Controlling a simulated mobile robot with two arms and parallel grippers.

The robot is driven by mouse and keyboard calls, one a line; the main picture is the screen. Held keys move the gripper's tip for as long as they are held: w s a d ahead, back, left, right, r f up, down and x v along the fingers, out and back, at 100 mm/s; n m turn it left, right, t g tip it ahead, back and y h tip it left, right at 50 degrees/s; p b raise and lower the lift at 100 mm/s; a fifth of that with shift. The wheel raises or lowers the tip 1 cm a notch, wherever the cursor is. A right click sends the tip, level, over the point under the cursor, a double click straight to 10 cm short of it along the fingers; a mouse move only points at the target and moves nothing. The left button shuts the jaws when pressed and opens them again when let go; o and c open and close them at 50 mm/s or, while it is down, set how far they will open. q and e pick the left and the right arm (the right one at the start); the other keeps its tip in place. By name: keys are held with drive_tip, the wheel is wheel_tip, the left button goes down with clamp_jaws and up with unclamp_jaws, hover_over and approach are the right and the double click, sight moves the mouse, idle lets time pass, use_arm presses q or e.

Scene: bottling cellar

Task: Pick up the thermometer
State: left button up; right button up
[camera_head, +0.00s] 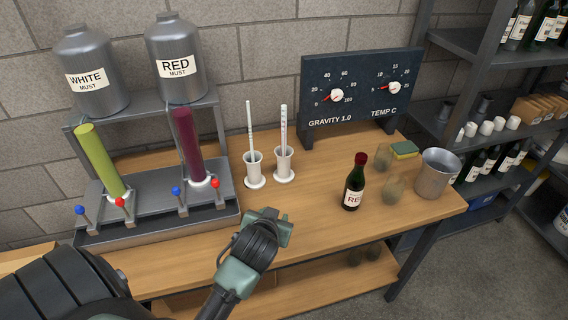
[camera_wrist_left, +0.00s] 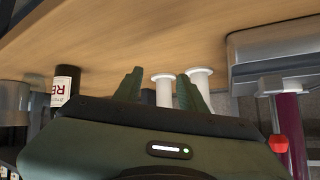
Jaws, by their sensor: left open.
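Two thin upright sticks stand in white flared holders on the wooden bench. The right one (camera_head: 283,125), with reddish marking, looks like the thermometer; its holder (camera_head: 284,167) also shows in the left wrist view (camera_wrist_left: 163,92). The left one (camera_head: 250,127) is plain and pale, in its own holder (camera_head: 254,170). My left gripper (camera_head: 277,228) is open and empty, in front of the holders and apart from them. In the left wrist view its fingers (camera_wrist_left: 163,87) frame the thermometer's holder beyond them; the sticks are hidden there. My right gripper is out of view.
A red-topped bottle (camera_head: 354,183), clear glasses (camera_head: 393,188) and a metal pitcher (camera_head: 434,174) stand to the right. The filling rack (camera_head: 160,215) with coloured tubes is to the left. A dial board (camera_head: 362,90) stands behind. The bench before the holders is clear.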

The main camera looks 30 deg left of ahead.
sight(286, 112)
use_arm(q)
drive_tip(key=w+a+r+n+t+y, duration=0.1)
drive_tip(key=w+a+r+t, duration=0.1)
drive_tip(key=w+r, duration=0.3)
drive_tip(key=w+a+r+n+t+y, duration=0.1)
drive_tip(key=w+a+r+t+y, duration=0.1)
drive_tip(key=w+r, duration=0.4)
drive_tip(key=w+a+r+n+t+y, duration=0.1)
drive_tip(key=w+a+r+y, duration=0.1)
drive_tip(key=w+a+r, duration=0.2)
drive_tip(key=shift+w+a+r+n+t, duration=0.2)
drive_tip(key=shift+w+r, duration=0.45)
drive_tip(key=shift+w, duration=0.25)
drive_tip(key=shift+w+a+r+n+t, duration=0.1)
drive_tip(key=shift+w+r+n+t, duration=0.1)
drive_tip(key=shift+w+r, duration=0.55)
drive_tip(key=x, duration=0.1)
drive_tip(key=p+x, duration=0.1)
drive_tip(key=x, duration=0.3)
drive_tip(key=shift+w+a+f+p, duration=0.1)
drive_tip(key=shift+a+f+p, duration=0.15)
drive_tip(key=shift+f+p, duration=0.15)
drive_tip(key=shift+w+a+f, duration=0.1)
drive_tip(key=shift+w+a, duration=0.15)
drive_tip(key=shift+w, duration=0.15)
clamp_jaws()
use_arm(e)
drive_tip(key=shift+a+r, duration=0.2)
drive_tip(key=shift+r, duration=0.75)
